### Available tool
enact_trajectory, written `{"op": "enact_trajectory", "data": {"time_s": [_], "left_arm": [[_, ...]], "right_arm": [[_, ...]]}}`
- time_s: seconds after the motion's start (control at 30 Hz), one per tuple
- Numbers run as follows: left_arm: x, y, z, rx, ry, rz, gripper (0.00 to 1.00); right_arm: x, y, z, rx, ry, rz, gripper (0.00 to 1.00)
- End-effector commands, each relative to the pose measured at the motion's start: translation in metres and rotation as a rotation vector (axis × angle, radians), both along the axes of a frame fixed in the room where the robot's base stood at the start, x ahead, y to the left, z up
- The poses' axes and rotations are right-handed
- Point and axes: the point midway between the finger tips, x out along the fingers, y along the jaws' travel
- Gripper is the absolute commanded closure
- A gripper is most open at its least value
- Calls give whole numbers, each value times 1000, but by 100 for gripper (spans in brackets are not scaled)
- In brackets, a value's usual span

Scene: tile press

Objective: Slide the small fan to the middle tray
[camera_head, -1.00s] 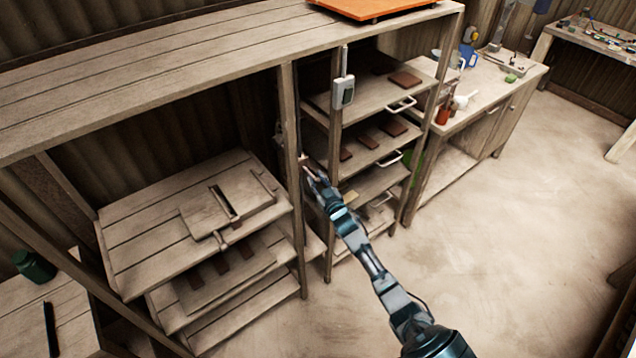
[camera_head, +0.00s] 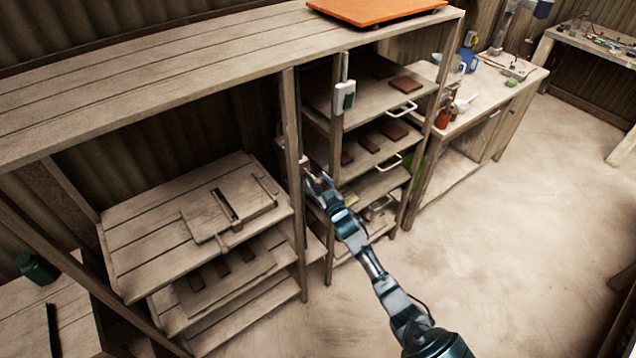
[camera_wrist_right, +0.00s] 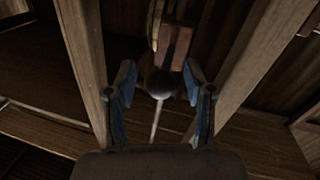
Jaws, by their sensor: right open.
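I cannot make out a small fan for certain. The right gripper (camera_head: 318,182) is open at the post between the press and the tray rack. In the right wrist view, its open fingers (camera_wrist_right: 162,80) stand on either side of a dark round knob (camera_wrist_right: 160,84) with a pale rod, below a reddish-brown block (camera_wrist_right: 175,45). I cannot tell whether they touch the knob. The rack's middle tray (camera_head: 368,152), with a white handle, holds brown tiles. An upper tray (camera_head: 375,97) and lower trays are also there. The left gripper is out of view.
Wooden posts (camera_wrist_right: 85,60) flank the right gripper closely. A white box with a green display (camera_head: 345,96) hangs on the rack post. A wooden press table (camera_head: 150,210) stands left. A cluttered workbench (camera_head: 495,88) is at the right. The floor in front is clear.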

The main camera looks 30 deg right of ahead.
Motion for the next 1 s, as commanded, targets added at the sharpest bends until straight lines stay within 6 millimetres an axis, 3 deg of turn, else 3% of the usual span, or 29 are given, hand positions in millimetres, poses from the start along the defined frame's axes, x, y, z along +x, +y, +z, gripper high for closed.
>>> {"op": "enact_trajectory", "data": {"time_s": [0.17, 0.63, 0.8, 1.0], "left_arm": [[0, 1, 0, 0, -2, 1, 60], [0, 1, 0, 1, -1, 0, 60], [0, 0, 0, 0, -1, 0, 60], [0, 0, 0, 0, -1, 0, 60]], "right_arm": [[-10, 1, -2, 0, 2, 1, 47], [-102, 12, -3, 1, 3, 0, 47], [-116, 13, -2, 1, 2, 0, 47], [-118, 13, -2, 1, 2, 0, 47]]}}
